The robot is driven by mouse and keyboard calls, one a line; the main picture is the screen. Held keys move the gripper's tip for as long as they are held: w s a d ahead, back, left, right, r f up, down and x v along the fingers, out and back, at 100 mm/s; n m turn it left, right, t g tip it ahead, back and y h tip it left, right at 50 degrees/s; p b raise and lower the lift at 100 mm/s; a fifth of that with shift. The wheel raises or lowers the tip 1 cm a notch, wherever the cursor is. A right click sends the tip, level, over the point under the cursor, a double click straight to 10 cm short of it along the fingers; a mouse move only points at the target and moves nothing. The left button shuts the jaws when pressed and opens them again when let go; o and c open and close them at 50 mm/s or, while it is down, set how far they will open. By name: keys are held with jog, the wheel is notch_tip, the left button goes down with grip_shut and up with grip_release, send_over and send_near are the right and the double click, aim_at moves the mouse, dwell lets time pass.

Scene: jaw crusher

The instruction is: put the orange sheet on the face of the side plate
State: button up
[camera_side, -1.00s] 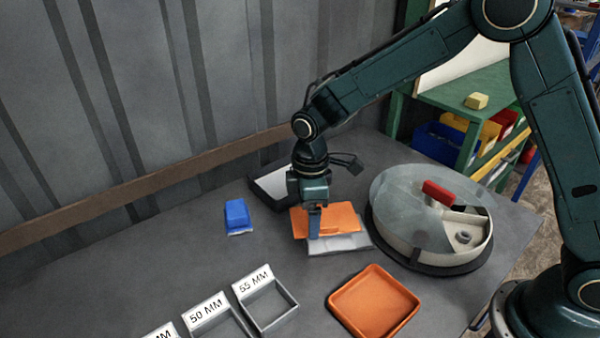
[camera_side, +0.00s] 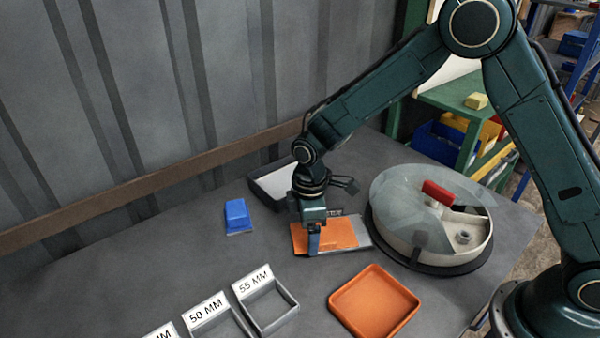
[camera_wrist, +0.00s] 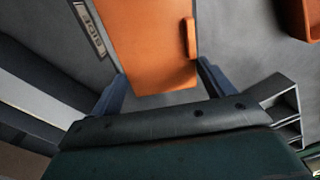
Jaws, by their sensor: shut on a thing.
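The orange sheet (camera_side: 334,235) is held by my gripper (camera_side: 314,243), which is shut on it near its left part in the side view. The sheet lies over the grey side plate (camera_side: 363,238) on the table. Its edges run roughly along the plate, and a strip of plate shows at the right. I cannot tell whether the sheet touches the plate all over. In the wrist view the orange sheet (camera_wrist: 148,40) spans between my two fingers (camera_wrist: 160,82), with a small raised tab at its right edge. A label reading SIDE shows beside it.
A round container (camera_side: 420,250) with a clear lid and red handle stands right. An orange tray (camera_side: 345,312) is in front. A blue object (camera_side: 237,214) lies left, and a dark tray (camera_side: 263,192) is behind. Labelled grey bins (camera_side: 290,308) stand front left.

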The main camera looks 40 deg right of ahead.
jog(key=shift+f, duration=0.1)
jog(key=o, duration=0.9)
notch_tip(320, 180, up, 12)
dwell(0.4)
dwell(0.4)
